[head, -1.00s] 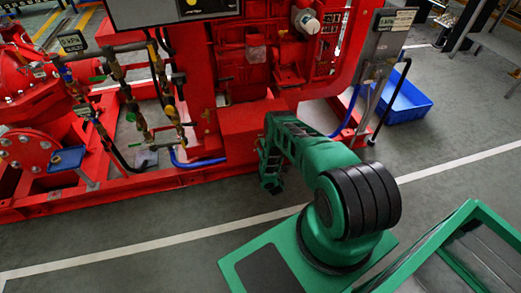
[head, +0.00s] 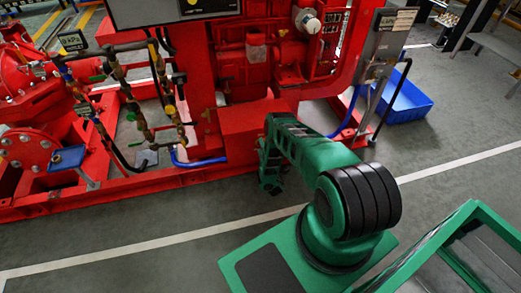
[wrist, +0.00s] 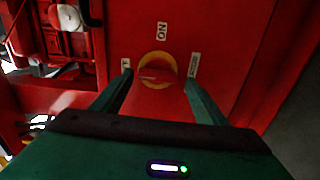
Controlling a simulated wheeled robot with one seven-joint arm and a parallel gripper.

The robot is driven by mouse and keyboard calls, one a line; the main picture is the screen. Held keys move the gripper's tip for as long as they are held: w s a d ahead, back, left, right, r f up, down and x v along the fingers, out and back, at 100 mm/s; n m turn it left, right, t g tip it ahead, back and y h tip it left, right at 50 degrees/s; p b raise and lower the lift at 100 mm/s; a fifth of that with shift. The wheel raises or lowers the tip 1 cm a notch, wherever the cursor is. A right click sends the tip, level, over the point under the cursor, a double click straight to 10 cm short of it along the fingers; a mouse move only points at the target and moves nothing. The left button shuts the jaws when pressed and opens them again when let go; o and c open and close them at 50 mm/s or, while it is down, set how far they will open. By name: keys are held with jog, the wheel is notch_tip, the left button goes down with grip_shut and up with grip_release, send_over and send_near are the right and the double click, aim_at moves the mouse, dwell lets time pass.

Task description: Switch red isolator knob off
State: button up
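The red isolator knob (wrist: 153,75) sits on a yellow round plate on a red panel in the wrist view. An "ON" label is above it, with further labels to its left and right. The knob's bar lies roughly level across the plate. My gripper (wrist: 158,82) is open, with one green finger on each side of the knob in the picture and nothing between them that it grips. In the head view my gripper (head: 270,182) is low beside the red pumpset; the knob cannot be made out there.
The red pumpset (head: 245,122) fills the upper middle. A blue bin (head: 405,103) lies on the floor at the right. Pipes and valves (head: 150,100) stand at the left. Grey floor with a white line is open in front.

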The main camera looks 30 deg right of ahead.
jog(key=shift+d+r, duration=0.1)
jog(key=shift+d, duration=0.05)
jog(key=v, duration=1)
jog(key=shift+s, duration=0.35)
jog(key=shift+w, duration=0.1)
